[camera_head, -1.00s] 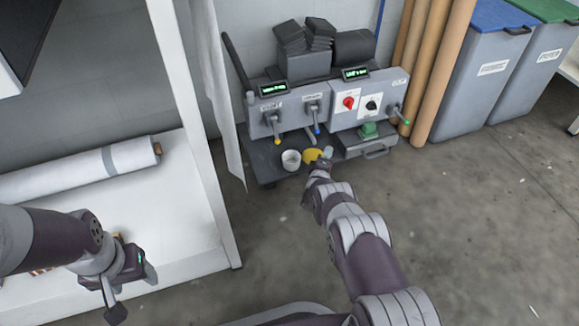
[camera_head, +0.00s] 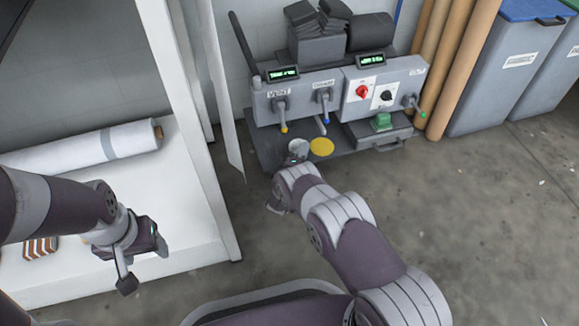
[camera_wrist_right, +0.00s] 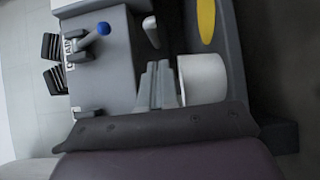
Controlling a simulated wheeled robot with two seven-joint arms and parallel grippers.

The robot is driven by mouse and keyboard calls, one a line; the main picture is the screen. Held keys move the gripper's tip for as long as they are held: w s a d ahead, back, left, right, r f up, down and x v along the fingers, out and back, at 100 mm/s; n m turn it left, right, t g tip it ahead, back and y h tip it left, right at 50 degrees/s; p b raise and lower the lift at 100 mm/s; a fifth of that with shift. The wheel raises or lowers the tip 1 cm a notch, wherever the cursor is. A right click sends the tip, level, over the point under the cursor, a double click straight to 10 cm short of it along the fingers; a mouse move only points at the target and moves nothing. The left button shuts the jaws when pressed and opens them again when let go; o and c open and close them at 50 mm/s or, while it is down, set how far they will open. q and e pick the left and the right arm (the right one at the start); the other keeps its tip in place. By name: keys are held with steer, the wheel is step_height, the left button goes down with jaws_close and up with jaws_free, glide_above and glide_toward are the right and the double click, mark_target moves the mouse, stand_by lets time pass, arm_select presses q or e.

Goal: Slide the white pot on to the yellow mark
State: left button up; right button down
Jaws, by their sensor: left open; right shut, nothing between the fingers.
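The white pot (camera_head: 299,147) stands on the dark shelf of the grey machine in the head view, just left of the round yellow mark (camera_head: 322,147), apart from it. The pot also shows in the right wrist view (camera_wrist_right: 204,79), with the yellow mark (camera_wrist_right: 206,20) above it there. My right gripper (camera_wrist_right: 158,86) is shut and empty. Its fingers are right beside the pot's wall; I cannot tell whether they touch. In the head view my wrist partly hides the pot. My left gripper (camera_head: 143,264) is open and empty, far to the left, near the white rack.
The machine's front (camera_head: 340,95) rises behind the shelf, with levers hanging over it; a blue-tipped lever (camera_head: 322,124) is close to the pot. A white sheet edge (camera_head: 225,110) hangs at left. The floor in front is clear.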

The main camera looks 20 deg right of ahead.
steer(key=a+f+b, duration=0.3)
steer(key=a+b, duration=0.1)
steer(key=s+a+f+b, duration=0.1)
steer(key=a+f+b, duration=0.1)
steer(key=shift+f, duration=0.35)
steer(key=shift+w+d+r, duration=0.15)
steer(key=shift+d+r, duration=0.2)
steer(key=shift+d, duration=0.2)
